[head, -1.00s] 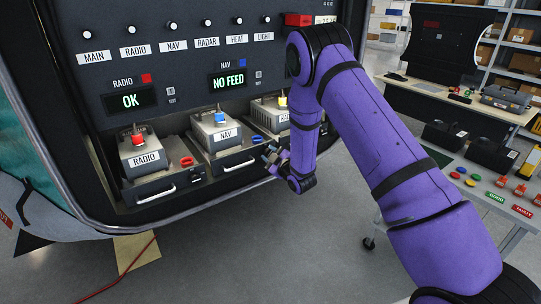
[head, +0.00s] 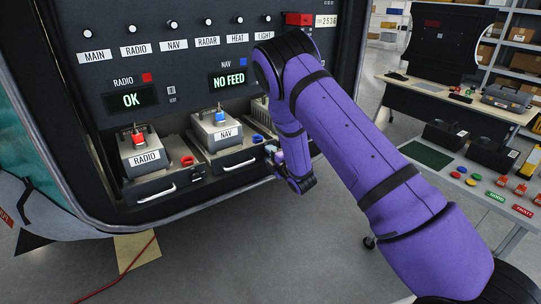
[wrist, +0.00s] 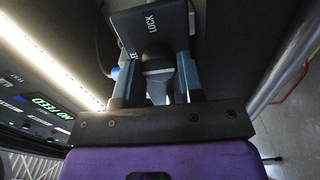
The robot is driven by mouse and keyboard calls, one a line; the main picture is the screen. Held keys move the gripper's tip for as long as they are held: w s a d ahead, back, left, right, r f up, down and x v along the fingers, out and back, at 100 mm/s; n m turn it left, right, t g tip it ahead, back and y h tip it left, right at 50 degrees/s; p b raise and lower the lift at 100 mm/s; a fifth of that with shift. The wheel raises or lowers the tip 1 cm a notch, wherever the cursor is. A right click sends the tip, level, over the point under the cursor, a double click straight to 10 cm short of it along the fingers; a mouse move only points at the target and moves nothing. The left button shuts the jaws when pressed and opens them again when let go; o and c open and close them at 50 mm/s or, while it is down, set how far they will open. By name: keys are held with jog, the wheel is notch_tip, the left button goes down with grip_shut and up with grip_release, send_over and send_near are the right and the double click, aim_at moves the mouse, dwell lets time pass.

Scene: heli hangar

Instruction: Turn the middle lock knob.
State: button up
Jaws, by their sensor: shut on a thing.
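The middle unit, labelled NAV (head: 215,130), sits in its drawer with a white handle and a blue ring (head: 257,139). My gripper (head: 273,151) is at the right front end of this drawer, partly hidden by my arm in the head view. In the wrist view, my gripper (wrist: 159,62) has a finger on each side of a dark rounded knob (wrist: 157,67) and is shut on it. A dark plate marked LOCK (wrist: 150,22) lies just beyond the knob; another word on it is mostly hidden. The knob's exact angle is hard to tell.
The RADIO unit (head: 139,150) with a red ring stands to the left. The right unit is mostly hidden behind my arm. Above, one display reads OK (head: 131,100) and another NO FEED (head: 229,81). A table (head: 428,155) with buttons and cases stands at right.

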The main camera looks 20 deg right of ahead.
jog(key=shift+n, duration=0.3)
jog(key=o, duration=0.9)
jog(key=shift+s+d, duration=0.1)
jog(key=shift+s, duration=0.05)
jog(key=v, duration=1)
jog(key=shift+s, duration=0.3)
